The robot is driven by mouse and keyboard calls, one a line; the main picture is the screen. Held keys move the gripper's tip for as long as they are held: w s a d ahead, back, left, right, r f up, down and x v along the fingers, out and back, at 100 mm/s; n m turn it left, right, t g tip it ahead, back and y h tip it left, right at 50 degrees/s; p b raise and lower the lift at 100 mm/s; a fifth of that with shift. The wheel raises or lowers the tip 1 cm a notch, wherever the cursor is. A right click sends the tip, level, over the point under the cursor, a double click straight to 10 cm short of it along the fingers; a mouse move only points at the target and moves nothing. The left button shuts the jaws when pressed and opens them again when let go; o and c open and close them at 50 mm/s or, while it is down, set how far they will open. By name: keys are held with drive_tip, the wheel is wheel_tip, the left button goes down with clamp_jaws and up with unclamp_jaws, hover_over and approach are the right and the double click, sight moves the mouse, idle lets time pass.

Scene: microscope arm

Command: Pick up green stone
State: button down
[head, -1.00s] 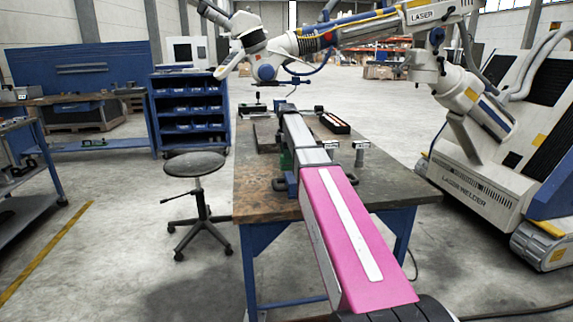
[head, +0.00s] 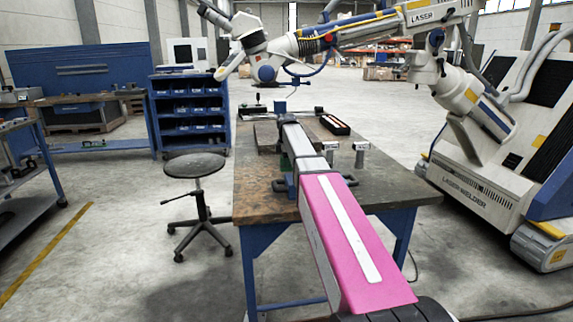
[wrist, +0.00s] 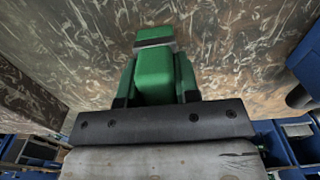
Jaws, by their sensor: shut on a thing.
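The green stone (wrist: 155,78) is in the wrist view, a green block with a grey band near its far end. It sits between the fingers of my gripper (wrist: 157,64), which are shut on it. The mottled brown worktable top (wrist: 235,50) shows behind the stone. I cannot tell how far the stone is from the table.
Two small grey posts (head: 360,154) stand right of my arm. A dark tray (head: 335,124) lies toward the back. A round stool (head: 194,166) stands left of the table. A laser welder (head: 480,190) is at the right. The table's front right is clear.

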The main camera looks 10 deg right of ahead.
wheel_tip(320, 180, up, 4)
drive_tip(key=shift+r, duration=0.15)
drive_tip(key=s+a+r, duration=0.6)
drive_tip(key=a, duration=0.3)
drive_tip(key=shift+s+a+r, duration=0.25)
drive_tip(key=shift+s+r, duration=0.1)
drive_tip(key=c, duration=1.7)
unclamp_jaws()
